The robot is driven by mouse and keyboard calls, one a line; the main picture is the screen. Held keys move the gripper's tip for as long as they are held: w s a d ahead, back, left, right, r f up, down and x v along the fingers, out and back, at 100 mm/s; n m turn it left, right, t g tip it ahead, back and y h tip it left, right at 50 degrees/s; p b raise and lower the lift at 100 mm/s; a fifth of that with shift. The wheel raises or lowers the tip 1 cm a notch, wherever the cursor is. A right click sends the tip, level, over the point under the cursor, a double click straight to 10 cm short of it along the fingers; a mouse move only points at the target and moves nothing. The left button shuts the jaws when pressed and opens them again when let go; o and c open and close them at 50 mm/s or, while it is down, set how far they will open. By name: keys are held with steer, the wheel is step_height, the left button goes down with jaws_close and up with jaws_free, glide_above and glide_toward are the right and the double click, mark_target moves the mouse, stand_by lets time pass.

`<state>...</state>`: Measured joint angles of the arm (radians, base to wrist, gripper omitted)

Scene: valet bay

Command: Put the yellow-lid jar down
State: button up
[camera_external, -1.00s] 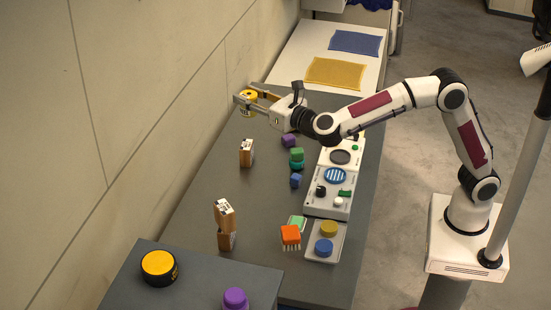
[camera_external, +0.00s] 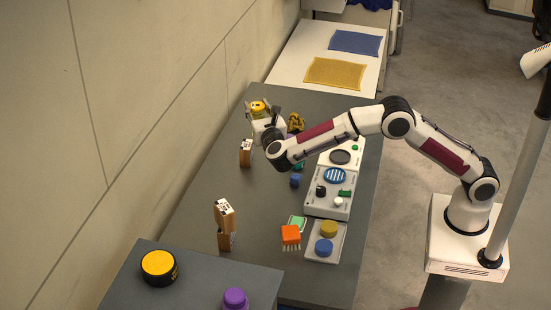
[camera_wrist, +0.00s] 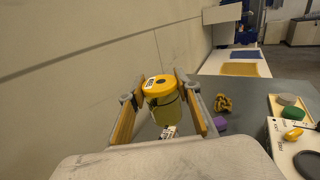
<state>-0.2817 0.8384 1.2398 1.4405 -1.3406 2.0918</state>
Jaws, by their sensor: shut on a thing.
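The yellow-lid jar (camera_external: 258,106) is held by my gripper (camera_external: 262,104) over the far left part of the grey table. In the wrist view the jar (camera_wrist: 159,90) sits between the two fingers of my gripper (camera_wrist: 160,80), its yellow top with a small white label facing up. My gripper is shut on it. The jar's base is hidden, so I cannot tell whether it touches the table.
A knobbly yellow object (camera_external: 296,122) and a purple block (camera_wrist: 221,124) lie right of the jar. A brown-and-white box (camera_external: 246,153) stands nearer. White control panels (camera_external: 330,190) line the right side. The wall (camera_wrist: 60,80) runs close on the left.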

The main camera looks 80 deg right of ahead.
steer(key=s+d+f+m+g+h, duration=0.1)
steer(key=s+d+f+m+g, duration=0.1)
steer(key=f, duration=0.4)
steer(key=s+d+f+m+g+h, duration=0.1)
steer(key=s+d+f+m+g, duration=0.1)
steer(key=d+f+g, duration=0.2)
steer(key=d+f, duration=0.2)
steer(key=shift+d, duration=0.4)
steer(key=shift+f, duration=3.05)
steer(key=shift+f, duration=1.85)
steer(key=shift+f, duration=0.2)
steer(key=o, duration=0.7)
steer(key=shift+r, duration=0.15)
